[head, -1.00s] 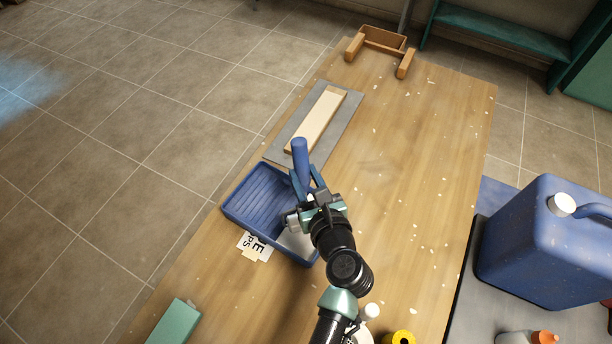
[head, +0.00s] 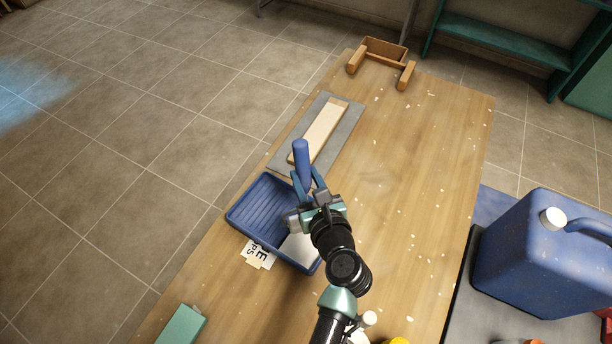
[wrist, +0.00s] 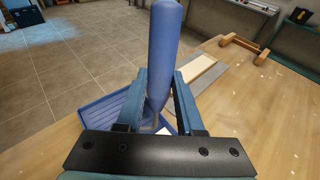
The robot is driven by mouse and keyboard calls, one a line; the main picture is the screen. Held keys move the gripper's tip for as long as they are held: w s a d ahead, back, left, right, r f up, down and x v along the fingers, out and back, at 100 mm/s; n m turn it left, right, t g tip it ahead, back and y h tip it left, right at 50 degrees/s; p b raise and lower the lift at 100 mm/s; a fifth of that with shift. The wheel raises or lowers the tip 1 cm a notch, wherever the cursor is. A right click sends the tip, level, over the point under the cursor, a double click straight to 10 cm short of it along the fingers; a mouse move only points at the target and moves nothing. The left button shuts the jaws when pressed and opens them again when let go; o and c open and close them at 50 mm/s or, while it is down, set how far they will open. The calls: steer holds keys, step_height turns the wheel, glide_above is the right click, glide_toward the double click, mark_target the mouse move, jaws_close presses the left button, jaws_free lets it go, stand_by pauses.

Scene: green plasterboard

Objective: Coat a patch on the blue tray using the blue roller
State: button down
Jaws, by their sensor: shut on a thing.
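The blue tray (head: 247,213) sits on the wooden table near its left edge, with a ribbed slope and a whitish pool (head: 300,250) at its near right end. My gripper (head: 304,186) is shut on the blue roller's handle (head: 302,158) over the tray's right side. The handle also stands up between the fingers in the wrist view (wrist: 163,50). Part of the roller head seems to show beside the gripper over the tray. Whether it touches the tray is hard to tell. The tray also shows behind the fingers in the wrist view (wrist: 98,112).
A pale board (head: 322,128) lies on a grey sheet (head: 350,128) beyond the tray. A brown wooden holder (head: 384,52) stands at the far end. A blue jerrycan (head: 530,255) is at the right. A green block (head: 181,325) lies at lower left. The table's middle is mostly clear.

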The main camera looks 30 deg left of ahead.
mark_target(303, 160)
stand_by(0.3)
step_height(303, 160, up, 5)
steer(key=p, duration=0.5)
steer(key=shift+r+p, duration=0.15)
steer(key=shift+p, duration=0.2)
